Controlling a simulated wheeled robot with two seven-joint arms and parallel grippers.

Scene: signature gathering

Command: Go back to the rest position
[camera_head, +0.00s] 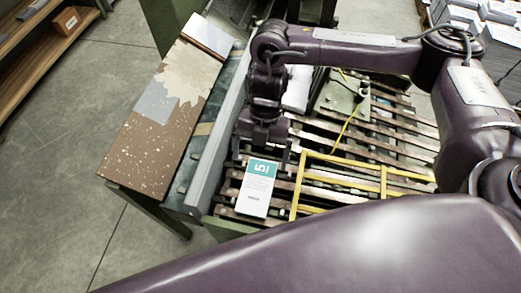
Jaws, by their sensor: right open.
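My right arm reaches in from the right, and its gripper (264,153) points down over the slatted table (410,150). It is open and appears empty. A white booklet with a teal top (257,190) lies on the slats just in front of the fingers; no grip on it is visible. My left gripper does not show in this view. A large purple part of my own body covers the bottom of the picture.
A speckled brown board (145,148) lies on the bench at the left, beside a grey metal rail (217,130). A yellow frame (298,185) lies on the slats. Paper stacks (490,40) stand at upper right, and a shelf (40,45) with a small box (67,21) at upper left.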

